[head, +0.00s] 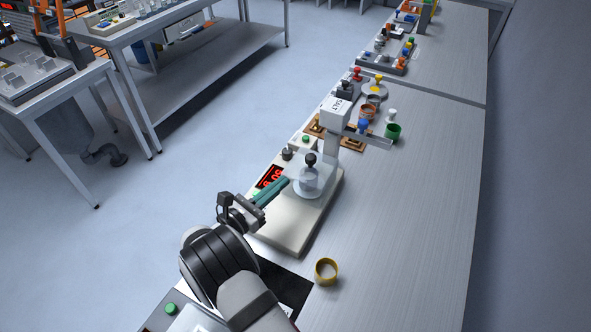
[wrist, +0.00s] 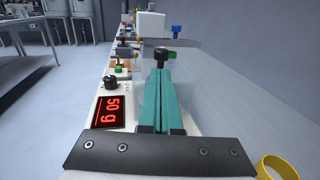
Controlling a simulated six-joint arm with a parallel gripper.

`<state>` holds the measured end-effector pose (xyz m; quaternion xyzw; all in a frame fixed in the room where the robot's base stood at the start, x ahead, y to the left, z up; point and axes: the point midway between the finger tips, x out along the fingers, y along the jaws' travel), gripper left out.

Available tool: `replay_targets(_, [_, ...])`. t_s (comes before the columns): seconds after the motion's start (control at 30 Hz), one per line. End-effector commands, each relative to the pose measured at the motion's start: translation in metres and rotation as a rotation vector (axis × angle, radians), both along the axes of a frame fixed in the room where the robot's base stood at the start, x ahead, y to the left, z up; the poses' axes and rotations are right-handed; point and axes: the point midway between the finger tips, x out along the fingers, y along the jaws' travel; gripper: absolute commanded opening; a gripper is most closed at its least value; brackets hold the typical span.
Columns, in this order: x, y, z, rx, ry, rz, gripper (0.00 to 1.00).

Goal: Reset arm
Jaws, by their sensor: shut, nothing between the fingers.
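My gripper (head: 270,192) reaches from the lower left over the near left part of the weighing station. Its teal fingers are shut together and hold nothing; they also fill the middle of the wrist view (wrist: 160,100). The salt hopper (head: 336,112), a white box marked SALT, stands on a post behind the scale. Under it a clear vessel with a black knob (head: 310,160) sits on the scale's round plate. The fingertips are just left of this vessel in the head view; I cannot tell whether they touch. The red display (wrist: 111,111) reads 50 g in the wrist view.
A yellow ring (head: 326,270) lies on the bench right of my arm. A green cup (head: 393,131), an orange ring (head: 367,111) and a blue knob (head: 363,125) are near the hopper. The bench's right side (head: 430,220) is clear. A black knob (wrist: 110,83) stands beside the display.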

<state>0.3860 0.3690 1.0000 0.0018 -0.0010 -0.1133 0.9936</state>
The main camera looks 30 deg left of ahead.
Motion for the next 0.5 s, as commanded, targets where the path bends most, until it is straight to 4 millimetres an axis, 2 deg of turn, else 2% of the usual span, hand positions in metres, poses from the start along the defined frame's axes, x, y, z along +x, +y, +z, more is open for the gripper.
replay_targets(0.03, [-0.015, 0.005, 0.0, -0.002, 0.0, 0.006, 0.0])
replay_targets(0.1, [-0.033, 0.008, 0.0, -0.001, 0.0, 0.004, 0.0])
replay_targets(0.2, [-0.051, 0.012, -0.001, -0.001, 0.001, 0.002, 0.0])
replay_targets(0.37, [-0.064, 0.014, -0.001, -0.002, 0.001, -0.001, 0.0])
replay_targets(0.47, [-0.063, 0.012, 0.001, 0.004, 0.003, -0.01, 0.0])
replay_targets(0.5, [-0.058, 0.004, 0.005, 0.022, 0.009, -0.036, 0.0])
